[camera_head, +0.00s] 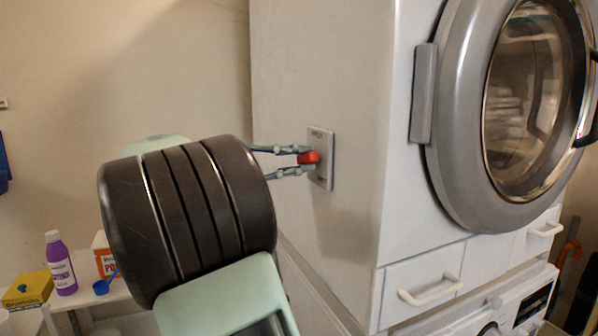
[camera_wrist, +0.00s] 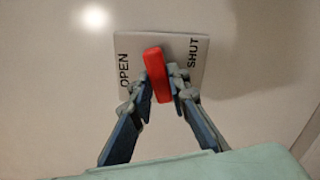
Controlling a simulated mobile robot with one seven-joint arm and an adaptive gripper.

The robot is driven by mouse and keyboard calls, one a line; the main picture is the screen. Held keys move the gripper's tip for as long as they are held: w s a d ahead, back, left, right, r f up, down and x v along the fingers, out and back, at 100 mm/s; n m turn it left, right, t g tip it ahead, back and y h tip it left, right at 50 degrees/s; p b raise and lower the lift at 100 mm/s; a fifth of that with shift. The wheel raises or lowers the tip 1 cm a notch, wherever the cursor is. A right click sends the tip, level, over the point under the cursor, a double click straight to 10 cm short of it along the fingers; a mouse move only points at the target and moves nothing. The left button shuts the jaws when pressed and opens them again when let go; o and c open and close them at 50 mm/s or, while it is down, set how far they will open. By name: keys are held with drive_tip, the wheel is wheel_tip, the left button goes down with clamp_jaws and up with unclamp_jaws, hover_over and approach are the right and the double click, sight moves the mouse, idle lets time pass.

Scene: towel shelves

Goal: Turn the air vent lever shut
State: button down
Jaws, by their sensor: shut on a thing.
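The red vent lever (camera_head: 309,158) sticks out from a pale plate (camera_head: 322,173) on the side of the white dryer. In the wrist view the red lever (camera_wrist: 156,72) stands close to upright, tilted slightly. It lies between the word OPEN on the left and the word SHUT on the right of the plate (camera_wrist: 188,44). My gripper (camera_head: 303,160) has its two fingers on either side of the lever, shut on it. In the wrist view my gripper (camera_wrist: 160,86) holds the lever's lower half.
The dryer's round door (camera_head: 515,110) and a drawer handle (camera_head: 430,290) are on its front, to the right. A table at the lower left holds a purple bottle (camera_head: 60,265), a yellow box (camera_head: 28,289) and a blue scoop (camera_head: 104,284). The dryer's side around the plate is clear.

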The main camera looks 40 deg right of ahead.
drive_tip(key=shift+f+m+b, duration=0.1)
drive_tip(key=shift+m+b, duration=1.2)
drive_tip(key=shift+m, duration=0.3)
drive_tip(key=c, duration=1.8)
unclamp_jaws()
drive_tip(key=shift+c, duration=0.2)
drive_tip(key=shift+a, duration=0.15)
drive_tip(key=v, duration=1.1)
drive_tip(key=shift+w+a, duration=0.2)
drive_tip(key=shift+a, duration=0.2)
